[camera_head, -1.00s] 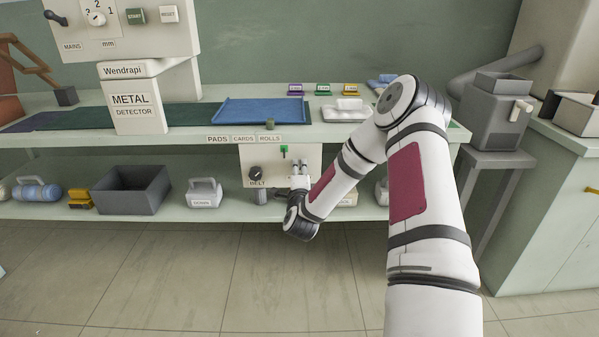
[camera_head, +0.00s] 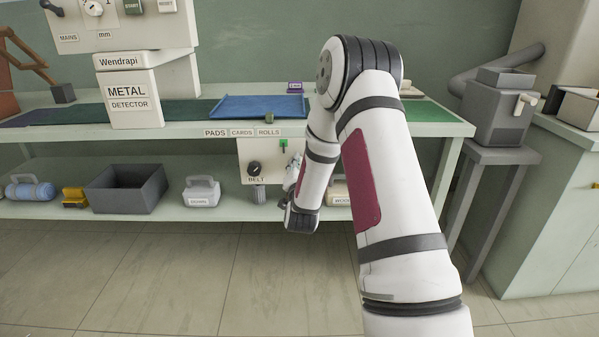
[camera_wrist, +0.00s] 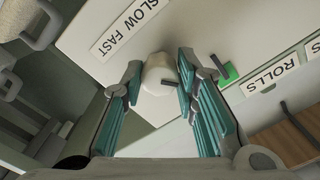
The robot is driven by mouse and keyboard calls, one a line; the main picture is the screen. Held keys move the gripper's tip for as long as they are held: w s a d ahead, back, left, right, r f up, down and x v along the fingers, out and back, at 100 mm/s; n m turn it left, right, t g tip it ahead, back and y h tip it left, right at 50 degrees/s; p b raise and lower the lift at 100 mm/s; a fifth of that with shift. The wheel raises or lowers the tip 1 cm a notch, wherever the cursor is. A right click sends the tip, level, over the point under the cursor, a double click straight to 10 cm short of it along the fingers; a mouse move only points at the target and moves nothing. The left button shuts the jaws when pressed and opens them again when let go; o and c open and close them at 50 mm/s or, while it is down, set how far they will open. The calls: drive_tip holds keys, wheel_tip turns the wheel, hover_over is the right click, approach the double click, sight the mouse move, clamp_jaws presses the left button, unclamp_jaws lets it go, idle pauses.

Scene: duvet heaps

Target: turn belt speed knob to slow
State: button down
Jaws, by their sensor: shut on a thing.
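The cream knob (camera_wrist: 157,70) with a dark pointer is on a pale panel beside a label (camera_wrist: 130,25) reading "SLOW FAST". In the wrist view my gripper (camera_wrist: 161,76) has one finger on each side of this knob and is shut on it. The pointer projects toward the right finger. In the head view the pale belt panel (camera_head: 246,151) hangs under the bench top, and my arm hides the cream knob and most of my gripper. A black knob (camera_head: 254,168) above the word "BELT" shows on the panel's left.
A green switch (camera_wrist: 228,75) with a dark lever lies close to the right finger. Labels reading "PADS", "CARDS" and "ROLLS" (camera_head: 269,132) run along the bench edge. On the lower shelf stand a grey bin (camera_head: 126,201) and a pale handled weight (camera_head: 201,192).

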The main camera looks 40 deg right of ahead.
drive_tip(key=shift+f+n+b, duration=0.1)
drive_tip(key=shift+n+b, duration=0.25)
drive_tip(key=shift+n, duration=0.25)
drive_tip(key=c, duration=1.2)
unclamp_jaws()
drive_tip(key=shift+c, duration=0.2)
drive_tip(key=v, duration=1.2)
